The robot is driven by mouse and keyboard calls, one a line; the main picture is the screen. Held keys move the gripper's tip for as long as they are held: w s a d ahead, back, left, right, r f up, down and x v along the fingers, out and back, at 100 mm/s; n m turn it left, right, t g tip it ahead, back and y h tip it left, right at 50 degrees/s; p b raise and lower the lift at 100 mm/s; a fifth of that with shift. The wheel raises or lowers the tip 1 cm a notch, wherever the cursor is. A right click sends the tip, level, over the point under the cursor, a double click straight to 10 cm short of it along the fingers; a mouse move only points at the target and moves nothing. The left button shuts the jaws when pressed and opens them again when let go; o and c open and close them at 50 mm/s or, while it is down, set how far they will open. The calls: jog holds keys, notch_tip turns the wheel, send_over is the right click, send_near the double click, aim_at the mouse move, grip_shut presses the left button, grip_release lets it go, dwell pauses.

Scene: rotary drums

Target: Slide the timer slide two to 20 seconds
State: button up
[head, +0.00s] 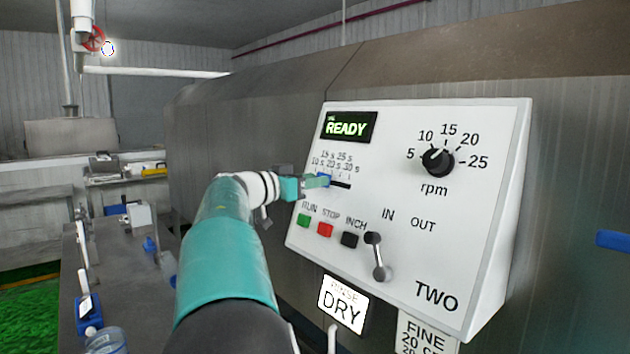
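The control panel (478,262) marked TWO is a white sloped box on the right. Its timer slide slot (341,184) is a short black line under a scale reading 10 s, 15 s, 20 s, 25 s and 30 s. My gripper (322,181) is at the left part of this slot, its tip against or just in front of the panel. The slide's knob is mostly hidden by the fingers; a small blue bit shows there. The fingers are too small to tell whether they are closed on it. The display (348,127) reads READY.
The rpm knob (437,161) is right of the slot. Green RUN (303,220), red STOP (325,230) and black INCH (349,240) buttons sit below, beside an IN/OUT lever (377,257). A RINSE/DRY sign (343,304) hangs underneath. A cluttered bench (125,268) stands at left.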

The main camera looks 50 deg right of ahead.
jog(key=v, duration=1.2)
jog(key=shift+a, duration=0.1)
jog(key=s+a+f+n+t+y, duration=0.3)
jog(key=a+f+n+y, duration=0.15)
jog(key=f, duration=0.35)
jog(key=s+a+f+n+t+y, duration=0.25)
jog(key=a+f+n+y, duration=0.2)
jog(key=f, duration=0.25)
jog(key=s+a+f+n+t+y, duration=0.1)
jog(key=s+a+f+n+y, duration=0.2)
jog(key=a, duration=0.5)
jog(key=s+a+f+n+t+y, duration=0.1)
jog(key=s+a+f+n+y, duration=0.1)
jog(key=s+a+f+n, duration=0.2)
jog(key=s+a+f+n+t+y, duration=0.2)
jog(key=a+f, duration=0.5)
jog(key=a, duration=0.6)
jog(key=s+n+y, duration=0.1)
jog(key=s+n, duration=0.1)
jog(key=shift+s+f+n+y, duration=0.3)
jog(key=shift+s+f, duration=0.1)
